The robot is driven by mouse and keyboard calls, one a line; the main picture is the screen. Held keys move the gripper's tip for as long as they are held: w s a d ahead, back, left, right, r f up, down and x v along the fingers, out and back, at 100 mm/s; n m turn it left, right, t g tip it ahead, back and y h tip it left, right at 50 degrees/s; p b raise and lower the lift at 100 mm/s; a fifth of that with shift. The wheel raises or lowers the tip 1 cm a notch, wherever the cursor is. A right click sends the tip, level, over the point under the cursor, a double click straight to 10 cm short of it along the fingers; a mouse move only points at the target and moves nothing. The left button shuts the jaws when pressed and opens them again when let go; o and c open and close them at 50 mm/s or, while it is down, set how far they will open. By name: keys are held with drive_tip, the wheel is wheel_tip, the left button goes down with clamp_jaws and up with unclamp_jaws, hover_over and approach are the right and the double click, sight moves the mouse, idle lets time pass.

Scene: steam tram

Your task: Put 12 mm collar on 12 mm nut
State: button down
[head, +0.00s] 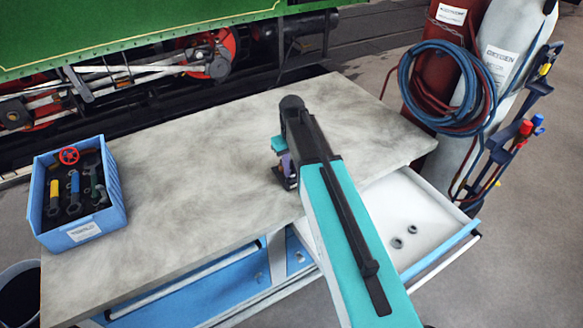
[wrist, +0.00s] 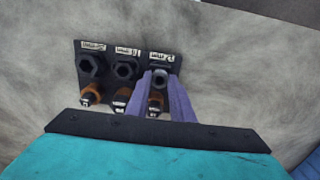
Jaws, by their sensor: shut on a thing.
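My gripper (wrist: 161,82) has its two purple fingers closed around a small dark grey ring-shaped piece (wrist: 160,76), likely the 12 mm collar, at the right end of a dark plate's upper row. This piece sits just below the right label, and the nut at that place is hidden or cannot be told apart from it. Two dark nuts (wrist: 92,65) and (wrist: 126,66) show to the left in the same row. The labels are too blurred to read, so I cannot tell which is 12 mm. In the head view my arm mostly hides the gripper (head: 286,168).
The dark plate (wrist: 108,80) lies on the grey bench (head: 190,130); orange-brown pieces (wrist: 91,94) line its lower row. An open white drawer (head: 425,215) holds two dark rings (head: 397,243). A blue tool crate (head: 100,226) stands left. Gas cylinders (head: 500,60) stand behind right.

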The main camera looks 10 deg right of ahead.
drive_tip(key=shift+f, duration=0.1)
idle(0.3)
drive_tip(key=c, duration=1.3)
unclamp_jaws()
wheel_tip(320, 180, up, 7)
drive_tip(key=p, duration=0.4)
drive_tip(key=shift+s, duration=0.15)
idle(0.8)
